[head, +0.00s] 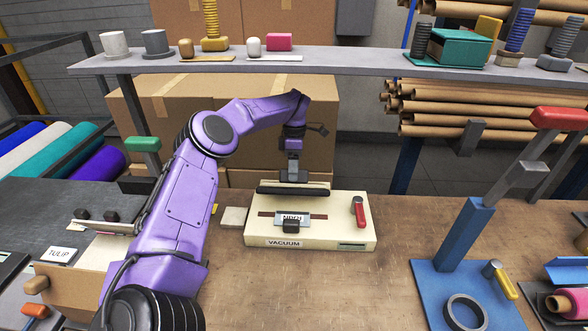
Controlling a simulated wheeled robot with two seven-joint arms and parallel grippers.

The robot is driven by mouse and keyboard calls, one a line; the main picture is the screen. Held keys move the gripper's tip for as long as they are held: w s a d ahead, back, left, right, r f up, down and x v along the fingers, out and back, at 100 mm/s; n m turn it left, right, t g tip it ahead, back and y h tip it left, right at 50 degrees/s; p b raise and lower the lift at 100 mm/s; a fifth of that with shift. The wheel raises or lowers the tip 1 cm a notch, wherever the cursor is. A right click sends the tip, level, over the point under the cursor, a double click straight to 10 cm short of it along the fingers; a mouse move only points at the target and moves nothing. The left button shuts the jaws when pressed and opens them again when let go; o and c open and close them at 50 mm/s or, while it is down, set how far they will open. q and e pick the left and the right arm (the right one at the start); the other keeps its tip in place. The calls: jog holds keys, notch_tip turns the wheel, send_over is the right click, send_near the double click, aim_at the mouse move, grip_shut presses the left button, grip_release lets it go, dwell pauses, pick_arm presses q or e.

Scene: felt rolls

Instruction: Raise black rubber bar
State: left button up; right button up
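The black rubber bar (293,188) is a long dark bar across the back of the cream vacuum sealer (330,240), labelled VACUUM. My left gripper (293,177) points down at the middle of the bar, at or just above its top edge. Its fingers are small and overlap the bar, so I cannot tell whether they grip it. A dark strip, a white label and a small black block lie on the sealer's top in front of the bar. A red-handled lever (358,211) sits on its right side. My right gripper is not in view.
A grey shelf (330,62) with spools and blocks runs across the back. The wooden bench (340,290) in front of the sealer is clear.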

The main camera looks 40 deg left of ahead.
pick_arm(q)
jog(key=shift+w+a+f, duration=0.2)
jog(key=shift+f, duration=0.1)
jog(key=shift+s, duration=0.1)
jog(key=shift+d+r, duration=0.1)
dwell(0.3)
jog(key=v, duration=0.7)
jog(key=shift+r, duration=0.25)
